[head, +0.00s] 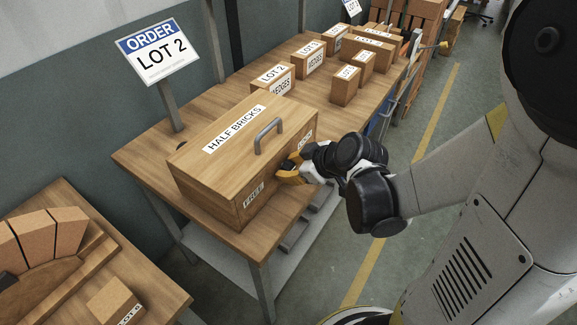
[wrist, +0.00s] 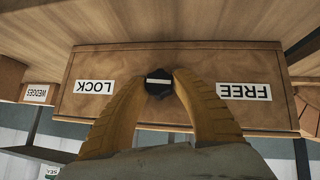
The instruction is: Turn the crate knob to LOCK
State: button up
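The wooden crate (head: 215,165), labelled HALF BRICKS, stands on the workbench, with a metal handle on its lid. Its front shows upside down in the wrist view (wrist: 120,65), with the LOCK label (wrist: 94,87) on the left and the FREE label (wrist: 244,91) on the right. The round black knob (wrist: 158,82) sits between the labels. Its white line lies about level across the picture. My gripper (wrist: 160,80) has its yellow fingertips closed in against both sides of the knob. In the head view my gripper (head: 285,172) is at the crate front and hides the knob.
Several smaller labelled cartons (head: 347,85) stand farther back on the workbench (head: 150,155). An ORDER LOT 2 sign (head: 158,52) stands behind the crate. A second table (head: 70,280) with bricks is at lower left. Open floor (head: 425,140) lies to the right.

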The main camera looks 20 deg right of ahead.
dwell(0.3)
jog(key=g+y, duration=0.1)
jog(key=m+y+b, duration=0.1)
jog(key=shift+w+d+f+m+g+y, duration=0.1)
jog(key=shift+m+g+y, duration=0.2)
jog(key=shift+g, duration=0.1)
jog(key=m+g+y+b, duration=0.1)
jog(key=m+y+b, duration=0.1)
jog(key=shift+f+g+y, duration=0.1)
jog(key=shift+g+y, duration=0.3)
jog(key=m+g+y+b, duration=0.1)
jog(key=y+b, duration=0.1)
jog(key=shift+m+y, duration=0.3)
jog(key=shift+m+g+y, duration=0.4)
jog(key=shift+m+y, duration=0.8)
jog(key=shift+y, duration=0.4)
jog(key=o, duration=1.2)
